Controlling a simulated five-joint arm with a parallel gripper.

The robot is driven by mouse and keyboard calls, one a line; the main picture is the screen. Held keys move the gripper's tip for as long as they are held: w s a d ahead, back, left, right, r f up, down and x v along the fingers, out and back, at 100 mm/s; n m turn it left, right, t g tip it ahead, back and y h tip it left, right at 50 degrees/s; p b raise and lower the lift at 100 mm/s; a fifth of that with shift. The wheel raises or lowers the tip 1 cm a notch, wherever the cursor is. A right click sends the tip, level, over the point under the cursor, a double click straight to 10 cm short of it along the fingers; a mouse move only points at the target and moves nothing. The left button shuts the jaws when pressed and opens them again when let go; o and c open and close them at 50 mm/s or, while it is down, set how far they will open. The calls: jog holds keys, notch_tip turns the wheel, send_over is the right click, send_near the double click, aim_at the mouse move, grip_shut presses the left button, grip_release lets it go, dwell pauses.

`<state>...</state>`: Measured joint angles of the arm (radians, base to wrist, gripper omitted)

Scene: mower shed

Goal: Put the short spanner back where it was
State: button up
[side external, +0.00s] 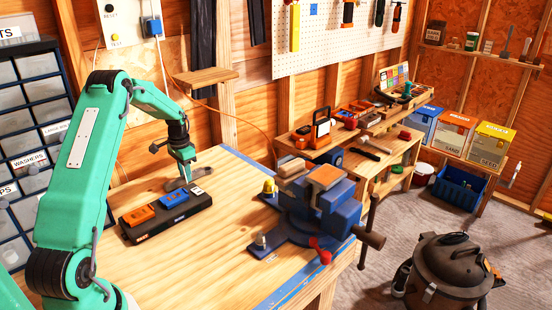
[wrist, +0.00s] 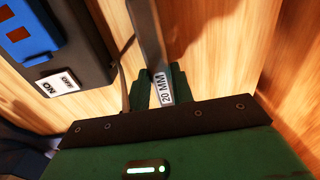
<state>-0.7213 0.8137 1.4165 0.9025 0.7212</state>
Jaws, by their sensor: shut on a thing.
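My gripper (side external: 186,172) points down over the back of the wooden bench, behind the black block. In the wrist view my gripper (wrist: 157,78) has its two green fingers shut on a flat grey metal bar, the spanner (wrist: 146,30), with a white "20 MM" label between them. In the side view the grey spanner (side external: 174,184) is small beneath the fingers, close to the bench top. I cannot tell whether it touches the wood. Its far end is outside the wrist view.
A black block (side external: 152,236) with an orange and a blue insert stands just in front of the gripper; its labelled edge (wrist: 57,83) is left of the spanner in the wrist view. A blue vise (side external: 325,215) stands right. Bare bench (side external: 200,270) lies in front.

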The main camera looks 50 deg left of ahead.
jog(key=o, duration=1.1)
jog(key=shift+f, duration=0.1)
jog(key=shift+c, duration=0.2)
jog(key=shift+r, duration=3.95)
